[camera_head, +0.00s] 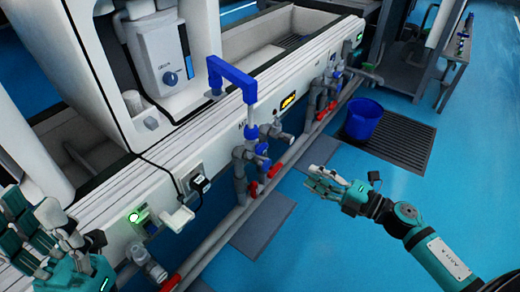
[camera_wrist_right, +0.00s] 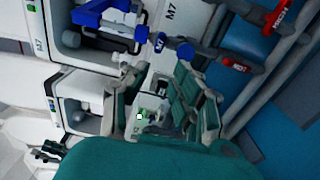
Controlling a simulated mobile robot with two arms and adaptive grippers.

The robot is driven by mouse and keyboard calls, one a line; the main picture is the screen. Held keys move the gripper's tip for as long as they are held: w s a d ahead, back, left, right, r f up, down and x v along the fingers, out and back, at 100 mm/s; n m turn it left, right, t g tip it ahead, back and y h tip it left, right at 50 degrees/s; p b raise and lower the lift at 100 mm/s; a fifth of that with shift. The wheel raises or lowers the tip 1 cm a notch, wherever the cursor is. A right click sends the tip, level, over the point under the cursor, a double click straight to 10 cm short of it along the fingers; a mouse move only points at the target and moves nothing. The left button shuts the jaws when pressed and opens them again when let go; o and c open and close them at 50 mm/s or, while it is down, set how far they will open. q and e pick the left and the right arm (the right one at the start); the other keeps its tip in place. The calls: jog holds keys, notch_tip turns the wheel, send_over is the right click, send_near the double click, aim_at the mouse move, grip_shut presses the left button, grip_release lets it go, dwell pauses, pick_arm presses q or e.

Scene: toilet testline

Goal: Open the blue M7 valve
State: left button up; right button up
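In the head view, a small blue valve handle (camera_head: 262,149) sits on the grey pipework at the front of the white bench, below a large blue bent pipe (camera_head: 236,76). In the right wrist view, the blue handle (camera_wrist_right: 185,52) is above and beyond the fingers, near white panels marked M7. My right gripper (camera_head: 318,180) is to the right of the valve in the head view, apart from it and over the floor. In the wrist view its fingers (camera_wrist_right: 163,98) are spread and empty. My left gripper (camera_head: 34,218) is at the lower left, apart from the valve, with its fingers apart.
Red handles (camera_head: 274,170) sit on the lower pipe close to the blue valve. A white box on a bracket (camera_head: 178,219) and a green-lit button (camera_head: 134,217) stick out from the bench front. A blue bucket (camera_head: 363,119) stands on a floor grate.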

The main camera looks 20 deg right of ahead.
aim_at(265, 151)
jog(key=b+x, duration=0.1)
jog(key=x, duration=1.4)
jog(key=shift+w+a+b, duration=0.2)
jog(key=shift+w+b, duration=0.1)
jog(key=shift+b, duration=0.05)
grip_shut()
